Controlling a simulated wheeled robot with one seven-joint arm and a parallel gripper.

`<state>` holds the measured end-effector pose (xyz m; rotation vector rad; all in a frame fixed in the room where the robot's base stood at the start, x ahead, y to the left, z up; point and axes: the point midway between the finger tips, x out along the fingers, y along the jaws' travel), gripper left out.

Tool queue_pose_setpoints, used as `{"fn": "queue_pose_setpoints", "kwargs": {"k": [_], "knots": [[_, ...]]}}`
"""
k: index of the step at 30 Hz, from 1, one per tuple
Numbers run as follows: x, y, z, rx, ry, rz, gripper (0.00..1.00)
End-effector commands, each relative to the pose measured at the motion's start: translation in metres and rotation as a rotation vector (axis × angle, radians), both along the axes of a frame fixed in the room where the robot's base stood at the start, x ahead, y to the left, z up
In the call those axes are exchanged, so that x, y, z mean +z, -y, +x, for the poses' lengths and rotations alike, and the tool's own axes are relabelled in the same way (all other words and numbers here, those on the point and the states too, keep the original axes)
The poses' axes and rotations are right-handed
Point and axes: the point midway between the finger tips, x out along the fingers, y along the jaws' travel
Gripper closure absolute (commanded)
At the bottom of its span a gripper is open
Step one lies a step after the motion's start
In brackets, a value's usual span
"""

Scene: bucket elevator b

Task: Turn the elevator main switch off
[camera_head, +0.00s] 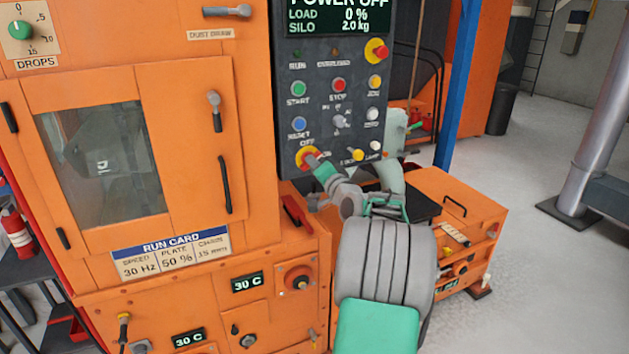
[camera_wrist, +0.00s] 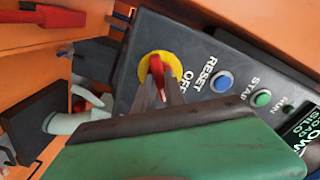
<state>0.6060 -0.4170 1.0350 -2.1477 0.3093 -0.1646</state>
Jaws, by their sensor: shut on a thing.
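The elevator main switch is a red handle on a yellow round plate (camera_wrist: 176,66), low on the dark control panel. The word OFF is printed beside it. In the head view its yellow plate (camera_head: 301,154) shows at the panel's lower left, partly covered by my gripper (camera_head: 316,163). In the wrist view my gripper (camera_wrist: 160,98) has its dark fingers shut on the red handle (camera_wrist: 157,66). The panel display (camera_head: 338,14) reads POWER OFF, LOAD 0 % and SILO 2.0 kg.
The panel also has a blue reset button (camera_head: 299,124), a green start button (camera_head: 298,88), a red stop button (camera_head: 338,84) and a yellow-red knob (camera_head: 376,51). A red handle (camera_head: 295,211) sits on the orange cabinet below. Grey floor is open at the right.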

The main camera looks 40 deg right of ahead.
Motion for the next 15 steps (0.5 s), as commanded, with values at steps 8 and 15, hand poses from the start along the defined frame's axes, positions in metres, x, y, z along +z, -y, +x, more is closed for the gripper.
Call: {"fn": "queue_pose_setpoints", "kwargs": {"k": [8,15], "knots": [[-0.009,0.0001,0.0,-0.001,-0.074,-0.252,1.0],[-0.0082,0.0,0.0,0.0,-0.137,-0.47,1.0]]}}
